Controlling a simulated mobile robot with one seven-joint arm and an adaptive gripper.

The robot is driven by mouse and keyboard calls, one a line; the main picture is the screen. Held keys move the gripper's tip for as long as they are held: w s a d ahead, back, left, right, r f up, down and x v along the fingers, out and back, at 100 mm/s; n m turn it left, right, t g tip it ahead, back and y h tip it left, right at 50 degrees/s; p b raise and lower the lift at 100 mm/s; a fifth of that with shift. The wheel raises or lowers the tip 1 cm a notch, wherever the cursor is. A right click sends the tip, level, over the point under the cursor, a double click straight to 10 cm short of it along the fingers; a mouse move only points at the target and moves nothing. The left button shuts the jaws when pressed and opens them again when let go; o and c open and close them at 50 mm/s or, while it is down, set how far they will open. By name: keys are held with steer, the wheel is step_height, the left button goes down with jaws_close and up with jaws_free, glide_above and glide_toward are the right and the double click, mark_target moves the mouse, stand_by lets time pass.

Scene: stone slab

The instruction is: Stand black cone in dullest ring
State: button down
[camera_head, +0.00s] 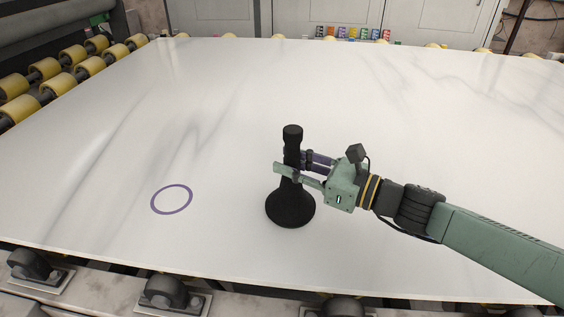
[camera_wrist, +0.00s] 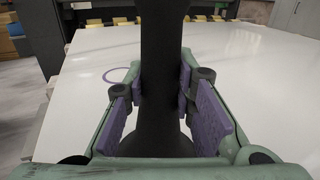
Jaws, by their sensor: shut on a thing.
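The black cone (camera_head: 290,205) is a tall dark piece with a flared round base and a thick knob at the top. It stands upright at the middle front of the slab; I cannot tell whether its base touches the slab. My gripper (camera_head: 288,168) comes from the right and is shut around its narrow neck. In the wrist view the cone (camera_wrist: 160,60) fills the middle between the purple finger pads (camera_wrist: 162,105). A purple ring (camera_head: 153,203) outline lies flat and empty on the slab to the left of the cone. It also shows in the wrist view (camera_wrist: 105,76), left of the cone.
The white stone slab (camera_head: 330,90) is wide and mostly clear. Yellow rollers (camera_head: 45,68) line its left edge, and metal brackets (camera_head: 170,293) stand along the front edge. Several small coloured items (camera_head: 352,33) sit beyond the far edge.

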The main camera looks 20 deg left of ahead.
steer(key=shift+f, duration=0.45)
steer(key=shift+f, duration=0.15)
steer(key=c, duration=1.3)
jaws_free()
steer(key=shift+c, duration=0.2)
steer(key=shift+r, duration=0.2)
steer(key=s+d, duration=0.2)
steer(key=d, duration=1)
steer(key=shift+s+b, duration=0.15)
steer(key=shift+b, duration=0.25)
